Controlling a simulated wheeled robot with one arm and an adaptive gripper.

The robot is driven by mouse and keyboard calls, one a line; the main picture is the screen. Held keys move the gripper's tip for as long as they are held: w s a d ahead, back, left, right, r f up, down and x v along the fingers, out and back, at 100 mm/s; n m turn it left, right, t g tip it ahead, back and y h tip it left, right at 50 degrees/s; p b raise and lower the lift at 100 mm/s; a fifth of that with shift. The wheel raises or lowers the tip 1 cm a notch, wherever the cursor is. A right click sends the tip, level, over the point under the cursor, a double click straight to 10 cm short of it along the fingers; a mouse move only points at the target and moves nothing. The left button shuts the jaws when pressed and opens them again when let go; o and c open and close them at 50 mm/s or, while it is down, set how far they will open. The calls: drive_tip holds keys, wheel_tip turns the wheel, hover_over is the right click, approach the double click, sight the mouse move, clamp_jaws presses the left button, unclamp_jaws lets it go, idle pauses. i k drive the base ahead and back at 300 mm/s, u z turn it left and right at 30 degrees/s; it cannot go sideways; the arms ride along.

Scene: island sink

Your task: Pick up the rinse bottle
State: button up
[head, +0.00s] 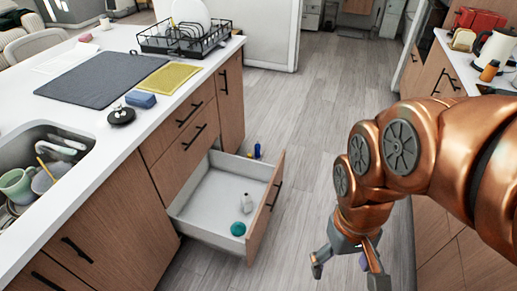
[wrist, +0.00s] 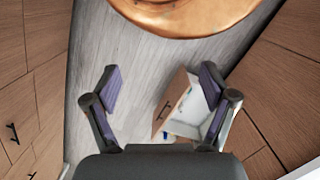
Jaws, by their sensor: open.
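An open drawer (head: 210,205) under the island holds a small white bottle-like item (head: 247,203) and a teal round item (head: 238,229). The white item may be the rinse bottle; its label is too small to read. My gripper (head: 346,268) is open and empty over the floor, right of the drawer and apart from it. In the wrist view my gripper (wrist: 160,88) shows two spread fingers with purple pads. The drawer (wrist: 187,124) is partly hidden there behind the right finger.
Small blue and yellow items (head: 256,152) show at the drawer's far side. The island top holds a dish rack (head: 185,40), dark mat (head: 100,80), yellow cloth (head: 168,78) and blue sponge (head: 141,99). Dishes fill the sink (head: 75,140). A counter (head: 450,65) stands right; the floor between is clear.

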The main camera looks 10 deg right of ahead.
sight(257, 147)
drive_tip(key=u, duration=0.5)
drive_tip(key=k, duration=0.6)
drive_tip(key=z, duration=0.35)
drive_tip(key=i, duration=0.7)
drive_tip(key=z, duration=1.15)
drive_tip(key=i, duration=1.2)
drive_tip(key=u, duration=0.5)
drive_tip(key=i, duration=0.95)
drive_tip(key=u, duration=1.35)
drive_tip(key=i, duration=0.25)
drive_tip(key=u, duration=0.15)
